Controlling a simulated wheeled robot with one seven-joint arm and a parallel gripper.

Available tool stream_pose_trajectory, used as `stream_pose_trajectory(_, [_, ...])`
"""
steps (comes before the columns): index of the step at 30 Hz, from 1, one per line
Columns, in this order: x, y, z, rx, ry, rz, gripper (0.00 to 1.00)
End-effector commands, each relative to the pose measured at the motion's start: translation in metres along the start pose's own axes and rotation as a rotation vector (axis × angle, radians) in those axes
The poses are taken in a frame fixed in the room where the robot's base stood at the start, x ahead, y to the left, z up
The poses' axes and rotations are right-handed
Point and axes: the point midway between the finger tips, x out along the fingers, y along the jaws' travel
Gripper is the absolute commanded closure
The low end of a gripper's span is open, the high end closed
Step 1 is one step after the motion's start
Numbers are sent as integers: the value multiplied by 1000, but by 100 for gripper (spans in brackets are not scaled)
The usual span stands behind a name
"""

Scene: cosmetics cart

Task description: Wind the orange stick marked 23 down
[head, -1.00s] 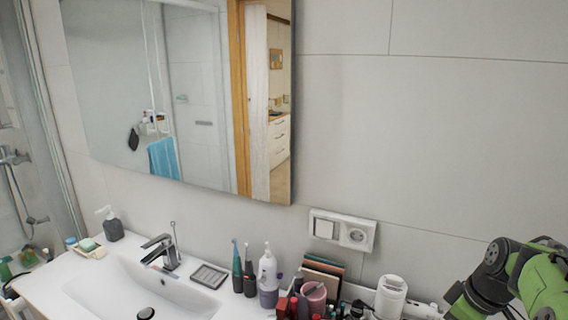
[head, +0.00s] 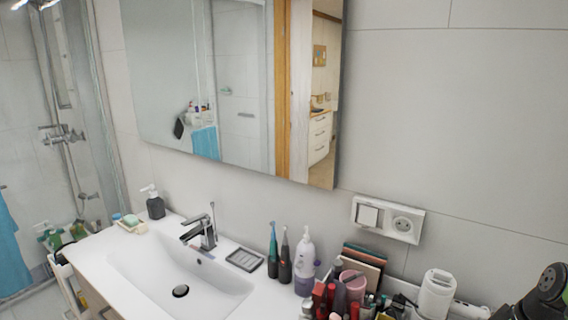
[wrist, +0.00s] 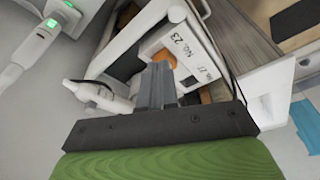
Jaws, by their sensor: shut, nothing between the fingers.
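In the wrist view, an orange piece (wrist: 165,57) shows just beyond my fingertips, beside a white surface printed "No. 23" (wrist: 184,45). It looks like the top of the orange stick; the rest is hidden by my fingers and the white parts. My gripper (wrist: 157,72) is shut and empty, pointing at it. I cannot tell whether the fingertips touch it. In the head view, neither the stick nor my gripper shows.
A second, smaller label (wrist: 208,75) is near the first. A white bottle-like item (wrist: 98,97) lies left of my fingers. In the head view, crowded cosmetics (head: 340,295) stand right of the sink (head: 175,275), with a white appliance (head: 436,293) beside them.

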Motion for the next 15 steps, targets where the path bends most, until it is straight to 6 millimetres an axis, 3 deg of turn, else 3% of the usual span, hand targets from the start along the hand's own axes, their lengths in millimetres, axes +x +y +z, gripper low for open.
stream_pose_trajectory(15, [2,-1,-6,1,0,0,100])
